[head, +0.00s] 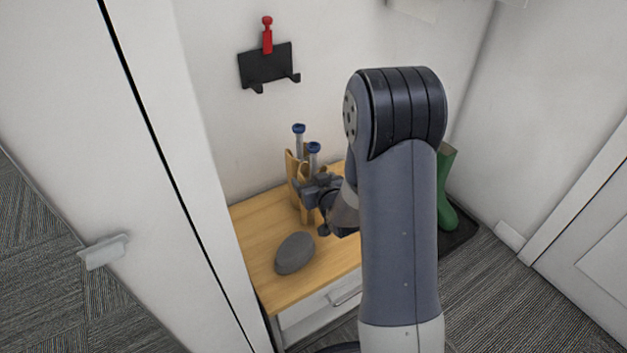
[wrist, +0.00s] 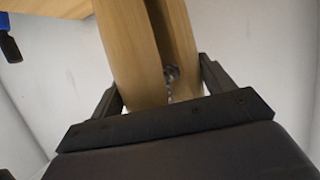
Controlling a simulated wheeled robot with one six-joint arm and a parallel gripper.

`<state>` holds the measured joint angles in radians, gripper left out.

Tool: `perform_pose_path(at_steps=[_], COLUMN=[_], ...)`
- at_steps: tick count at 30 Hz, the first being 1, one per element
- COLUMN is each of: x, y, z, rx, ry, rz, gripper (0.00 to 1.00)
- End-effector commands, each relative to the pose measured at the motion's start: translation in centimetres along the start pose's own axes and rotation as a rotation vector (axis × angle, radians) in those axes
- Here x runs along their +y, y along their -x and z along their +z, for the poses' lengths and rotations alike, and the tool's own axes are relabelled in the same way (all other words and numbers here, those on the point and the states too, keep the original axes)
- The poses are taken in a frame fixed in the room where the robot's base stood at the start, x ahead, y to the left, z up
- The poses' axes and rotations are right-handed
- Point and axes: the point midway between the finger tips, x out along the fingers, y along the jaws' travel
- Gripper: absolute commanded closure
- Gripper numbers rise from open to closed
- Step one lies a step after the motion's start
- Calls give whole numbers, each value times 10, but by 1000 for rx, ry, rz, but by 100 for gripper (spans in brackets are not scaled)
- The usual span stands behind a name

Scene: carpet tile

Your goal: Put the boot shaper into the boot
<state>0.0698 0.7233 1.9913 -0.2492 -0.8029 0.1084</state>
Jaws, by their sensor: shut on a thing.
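My gripper (head: 320,190) is at the bench, shut on a wooden boot shaper (head: 314,148) with a blue knob on a metal rod. In the wrist view the shaper's split wooden halves (wrist: 130,45) lie between my gripper's fingers (wrist: 160,80), with a metal screw in the gap. A second blue-knobbed piece (head: 298,129) stands close behind it. Whether the held shaper touches the bench cannot be told. A green boot (head: 446,190) stands upright to the right, partly hidden by my arm; its opening is hardly visible.
The wooden bench (head: 252,235) has a drawer and carries a grey oval object (head: 295,253) near its front. The boot stands on a dark tray (head: 462,236). A black wall rack (head: 268,66) with a red item hangs above. A white panel stands at left.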

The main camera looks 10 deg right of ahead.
Motion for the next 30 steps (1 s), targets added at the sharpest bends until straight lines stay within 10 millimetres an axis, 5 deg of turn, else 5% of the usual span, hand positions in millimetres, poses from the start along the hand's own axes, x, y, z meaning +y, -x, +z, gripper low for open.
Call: perform_pose_path(at_steps=[1, 2, 9, 20, 30], x=[0, 0, 0, 0, 0], y=[-1, 0, 0, 2, 67], z=[2, 1, 1, -3, -3], rx=[2, 0, 0, -1, 0], ry=[0, 0, 0, 0, -1], rz=[0, 0, 0, 0, 1], gripper=[72, 21, 2, 2, 2])
